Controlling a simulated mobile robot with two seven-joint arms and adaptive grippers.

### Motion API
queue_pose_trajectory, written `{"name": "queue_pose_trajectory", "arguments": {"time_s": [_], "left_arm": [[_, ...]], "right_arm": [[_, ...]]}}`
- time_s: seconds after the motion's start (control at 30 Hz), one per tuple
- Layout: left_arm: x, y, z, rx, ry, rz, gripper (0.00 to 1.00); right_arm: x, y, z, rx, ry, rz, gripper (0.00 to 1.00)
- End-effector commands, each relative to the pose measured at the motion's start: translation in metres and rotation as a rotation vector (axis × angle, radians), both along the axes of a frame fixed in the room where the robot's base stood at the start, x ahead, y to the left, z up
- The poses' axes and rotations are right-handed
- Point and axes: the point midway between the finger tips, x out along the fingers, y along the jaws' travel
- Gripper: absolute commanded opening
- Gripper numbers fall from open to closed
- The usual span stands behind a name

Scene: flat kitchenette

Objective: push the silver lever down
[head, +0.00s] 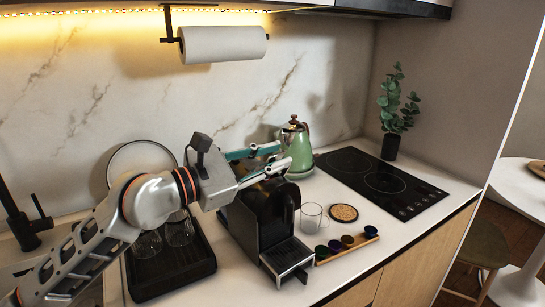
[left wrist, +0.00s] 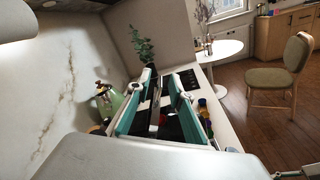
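The black coffee machine (head: 268,214) stands on the counter, with its drip tray toward the front. My left gripper (head: 284,155) is above the top of the machine, with its two teal-lined fingers spread apart. In the left wrist view my left gripper (left wrist: 161,77) also shows open, with a narrow silver bar (left wrist: 155,112), which looks like the machine's lever, between the fingers. I cannot tell whether either finger touches it. In the head view the fingers partly hide the machine's top and the lever.
A green kettle (head: 297,150) stands close behind the fingers. A glass mug (head: 311,218), a round coaster (head: 343,213) and a rack of colored capsules (head: 347,246) are right of the machine. A black drying tray (head: 172,269) with glasses is at left, under my arm.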

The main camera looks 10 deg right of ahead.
Motion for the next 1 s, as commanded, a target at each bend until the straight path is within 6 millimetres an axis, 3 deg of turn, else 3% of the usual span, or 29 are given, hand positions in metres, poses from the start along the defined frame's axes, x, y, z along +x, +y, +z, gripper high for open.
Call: {"name": "queue_pose_trajectory", "arguments": {"time_s": [0.27,0.43,0.8,1.0], "left_arm": [[0.0,0.0,0.0,0.0,0.0,0.0,0.21],[-0.005,0.011,0.0,0.0,0.0,0.001,0.21],[-0.038,0.074,-0.002,0.002,0.001,0.002,0.21],[-0.052,0.098,-0.001,0.001,0.001,0.002,0.21]], "right_arm": [[0.0,-0.001,0.001,-0.003,-0.002,0.001,0.4],[0.0,-0.001,0.001,-0.002,-0.001,0.0,0.4],[0.0,0.0,0.001,0.0,-0.001,0.001,0.4],[0.0,0.0,0.001,0.0,-0.001,0.001,0.4]]}}
